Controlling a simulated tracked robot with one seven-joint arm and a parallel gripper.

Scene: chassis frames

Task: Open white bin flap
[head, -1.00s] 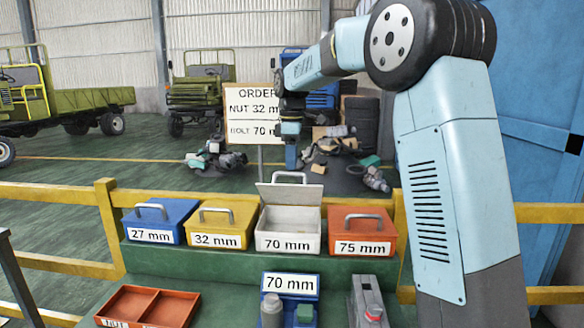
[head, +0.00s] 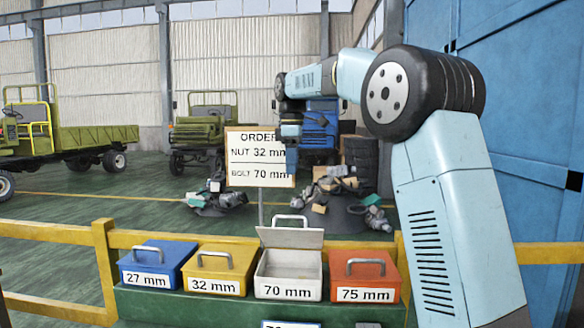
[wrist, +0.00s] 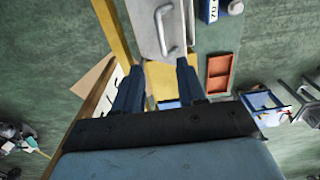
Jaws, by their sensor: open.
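The white bin (head: 288,288), labelled 70 mm, stands between the yellow and red bins in the head view. Its flap (head: 290,238) is raised at the back, its handle on the top edge, and the pale inside (head: 290,264) shows. My gripper (head: 291,168) points down, above and apart from the flap in that picture. In the wrist view my gripper (wrist: 160,75) has its two dark fingers spread with nothing held between them. A pale panel with a metal handle (wrist: 166,28) shows beyond the fingertips; it appears to be the flap.
The blue bin (head: 156,265), yellow bin (head: 217,269) and red bin (head: 361,277) share the green ledge. A yellow rail (head: 60,233) runs behind. The order board (head: 259,157) stands beyond it. An orange tray (wrist: 218,75) shows in the wrist view.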

